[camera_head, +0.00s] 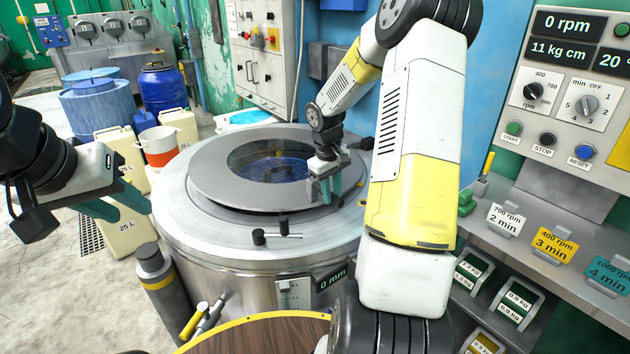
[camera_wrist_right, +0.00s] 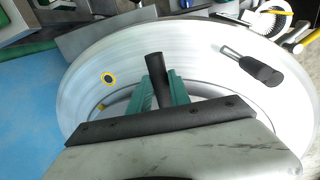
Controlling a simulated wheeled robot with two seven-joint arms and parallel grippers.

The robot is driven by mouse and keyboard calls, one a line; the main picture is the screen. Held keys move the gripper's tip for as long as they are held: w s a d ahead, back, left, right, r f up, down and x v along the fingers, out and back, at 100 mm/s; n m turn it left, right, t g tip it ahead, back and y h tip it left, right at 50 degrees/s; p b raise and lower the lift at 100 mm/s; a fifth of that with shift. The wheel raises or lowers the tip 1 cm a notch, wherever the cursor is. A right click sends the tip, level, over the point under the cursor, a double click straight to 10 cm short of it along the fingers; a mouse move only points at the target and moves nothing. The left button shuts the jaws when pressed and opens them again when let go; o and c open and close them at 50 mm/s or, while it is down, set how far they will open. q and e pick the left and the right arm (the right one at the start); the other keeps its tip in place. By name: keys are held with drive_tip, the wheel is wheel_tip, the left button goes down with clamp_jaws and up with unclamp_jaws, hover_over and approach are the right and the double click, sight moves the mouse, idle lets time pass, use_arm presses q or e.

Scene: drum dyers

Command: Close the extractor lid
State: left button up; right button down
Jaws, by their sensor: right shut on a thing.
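The extractor is a wide steel drum (camera_head: 215,250) in the middle of the head view. I cannot tell whether the lid is fully seated. My right gripper (camera_head: 325,195) is at the lid's right side. In the right wrist view its teal fingers (camera_wrist_right: 165,92) are shut on a black upright handle (camera_wrist_right: 154,70). A black latch handle (camera_head: 272,237) sits on the drum's front rim. My left gripper (camera_head: 122,205) is open and empty, left of the drum.
Jerrycans (camera_head: 120,160), an orange-and-white bucket (camera_head: 158,147) and blue barrels (camera_head: 161,88) stand behind left. A control panel (camera_head: 570,85) and a shelf with time cards (camera_head: 552,244) are at right. A brown round top with yellow rim (camera_head: 265,335) is in front.

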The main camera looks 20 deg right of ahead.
drive_tip(key=f, duration=0.3)
drive_tip(key=shift+a, duration=0.3)
drive_tip(key=shift+s+a+f, duration=0.1)
drive_tip(key=shift+s+f, duration=0.15)
drive_tip(key=shift+f, duration=0.1)
drive_tip(key=c, duration=1.2)
unclamp_jaws()
drive_tip(key=shift+w, duration=0.1)
drive_tip(key=shift+r, duration=0.1)
drive_tip(key=shift+r, duration=0.25)
wheel_tip(320, 180, up, 7)
drive_tip(key=shift+a, duration=0.45)
